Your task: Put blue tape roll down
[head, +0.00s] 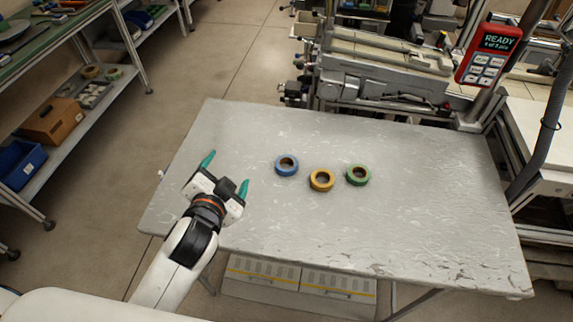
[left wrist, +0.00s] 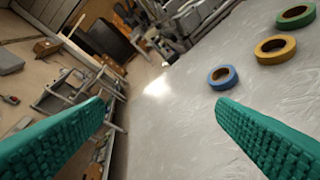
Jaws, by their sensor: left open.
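The blue tape roll (head: 281,169) lies flat on the grey table (head: 400,235), left of the yellow tape roll (head: 313,186) and apart from it. The green tape roll (head: 349,181) lies to the right of the yellow one. My left gripper (head: 227,172) is open and empty over the left part of the table, left of the blue roll. In the left wrist view its two green fingers (left wrist: 160,112) are wide apart with nothing between them. The blue roll (left wrist: 211,83) shows there beyond the right fingertip. My right gripper is not in view.
A red handheld display (head: 488,55) reading "READY" stands at the table's back right. A machine (head: 370,85) stands behind the table. Shelves (head: 75,125) with bins are at the far left.

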